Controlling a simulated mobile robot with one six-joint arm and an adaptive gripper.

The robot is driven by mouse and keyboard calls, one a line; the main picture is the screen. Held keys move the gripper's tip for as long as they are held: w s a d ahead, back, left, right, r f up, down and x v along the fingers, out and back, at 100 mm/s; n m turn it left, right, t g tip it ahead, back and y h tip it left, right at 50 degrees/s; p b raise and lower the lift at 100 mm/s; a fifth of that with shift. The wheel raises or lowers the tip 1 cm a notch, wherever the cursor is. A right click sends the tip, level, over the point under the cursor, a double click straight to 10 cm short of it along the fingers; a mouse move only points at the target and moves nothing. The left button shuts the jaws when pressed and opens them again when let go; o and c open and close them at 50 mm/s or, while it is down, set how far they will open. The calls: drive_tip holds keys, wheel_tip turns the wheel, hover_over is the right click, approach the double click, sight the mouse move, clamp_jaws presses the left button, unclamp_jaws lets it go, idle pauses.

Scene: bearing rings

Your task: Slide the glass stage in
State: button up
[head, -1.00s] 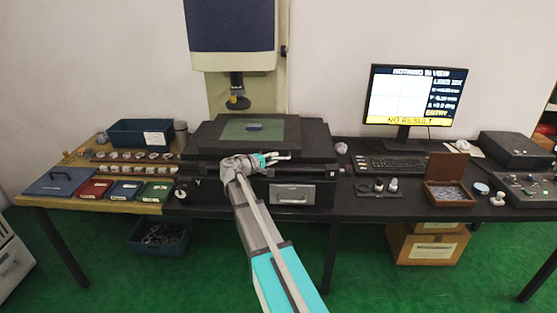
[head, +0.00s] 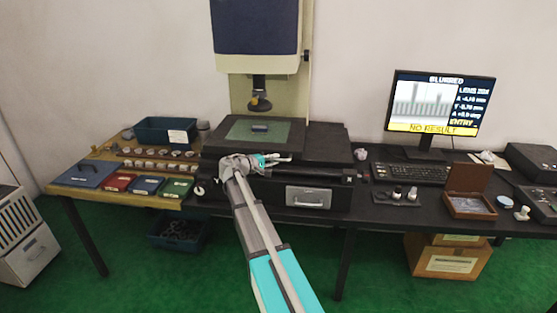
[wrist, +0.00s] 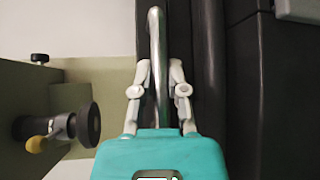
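The glass stage (head: 243,129) is a greenish pane in a dark frame on the measuring machine, with a small dark part (head: 260,128) lying on it. The machine's lens (head: 259,103) hangs above the pane, close to the small part in the head view. My gripper (head: 286,157) is at the front of the stage. In the wrist view its fingers (wrist: 159,75) lie on both sides of a shiny metal bar handle (wrist: 157,35) and appear closed on it. The exact finger contact is hard to see.
The monitor (head: 440,103) reads "BLURRED" and "NO RESULT". Small rings (head: 160,153), a blue bin (head: 166,130) and coloured boxes (head: 147,184) lie to the left. A keyboard (head: 410,173) and a wooden box (head: 470,204) are to the right.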

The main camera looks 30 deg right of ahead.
drive_tip(key=shift+o, duration=0.7)
